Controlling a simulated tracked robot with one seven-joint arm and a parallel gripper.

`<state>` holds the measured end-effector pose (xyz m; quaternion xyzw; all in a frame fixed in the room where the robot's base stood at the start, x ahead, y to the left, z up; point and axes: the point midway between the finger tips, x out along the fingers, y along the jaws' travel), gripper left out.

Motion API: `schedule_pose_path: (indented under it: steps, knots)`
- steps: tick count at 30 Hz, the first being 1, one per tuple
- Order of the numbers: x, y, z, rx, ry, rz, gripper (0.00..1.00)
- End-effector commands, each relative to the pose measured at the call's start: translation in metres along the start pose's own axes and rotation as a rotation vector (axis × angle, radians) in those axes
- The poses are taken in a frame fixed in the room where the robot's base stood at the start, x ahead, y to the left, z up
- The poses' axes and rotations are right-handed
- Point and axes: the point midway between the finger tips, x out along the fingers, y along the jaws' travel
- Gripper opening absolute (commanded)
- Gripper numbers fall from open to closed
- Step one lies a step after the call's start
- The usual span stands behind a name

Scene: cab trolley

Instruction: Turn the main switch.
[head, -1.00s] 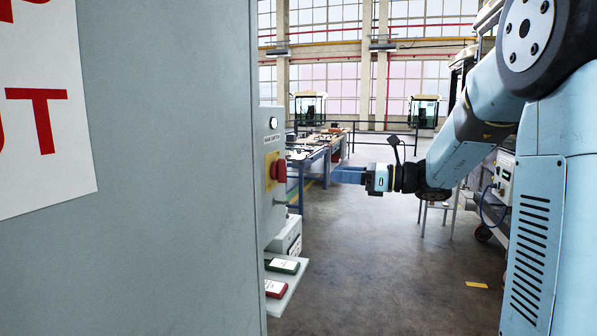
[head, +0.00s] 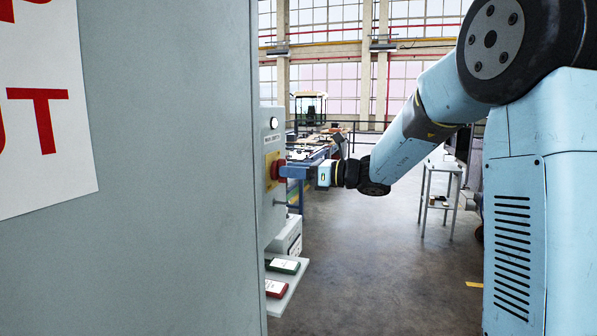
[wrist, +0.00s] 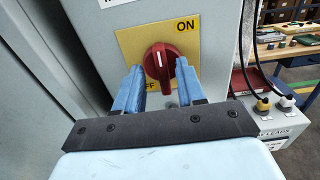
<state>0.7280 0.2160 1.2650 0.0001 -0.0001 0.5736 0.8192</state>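The main switch (wrist: 160,62) is a red rotary knob on a yellow plate (wrist: 205,52). Its white mark points nearly straight up in the wrist view. "ON" is printed at the plate's upper right; an "OFF" label at lower left is partly hidden. In the head view the switch (head: 275,170) juts from the cabinet's side face. My gripper (wrist: 160,76) is open, one blue finger to each side of the knob's lower part, with small gaps seeming to show. In the head view my gripper (head: 290,172) reaches the knob from the right; contact cannot be told.
The grey cabinet (head: 175,220) fills the left. Black cables hang right of the switch in the wrist view. Open floor (head: 370,270) lies right.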

Motion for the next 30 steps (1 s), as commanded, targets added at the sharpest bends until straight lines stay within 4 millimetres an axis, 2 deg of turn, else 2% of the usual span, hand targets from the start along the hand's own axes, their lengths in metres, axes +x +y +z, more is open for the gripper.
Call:
schedule_pose_path:
  steps: [11, 23, 28, 29, 30]
  knots:
    - [0.005, 0.0, 0.0, 0.0, 0.0, -0.001, 0.39]
    - [0.005, 0.001, -0.001, 0.001, 0.001, 0.001, 0.01]
    - [0.005, 0.001, -0.001, 0.001, 0.001, 0.002, 0.0]
    - [-0.023, -0.01, -0.001, 0.0, 0.002, -0.006, 0.0]
    - [-0.01, -0.005, -0.001, 0.001, 0.001, 0.001, 0.0]
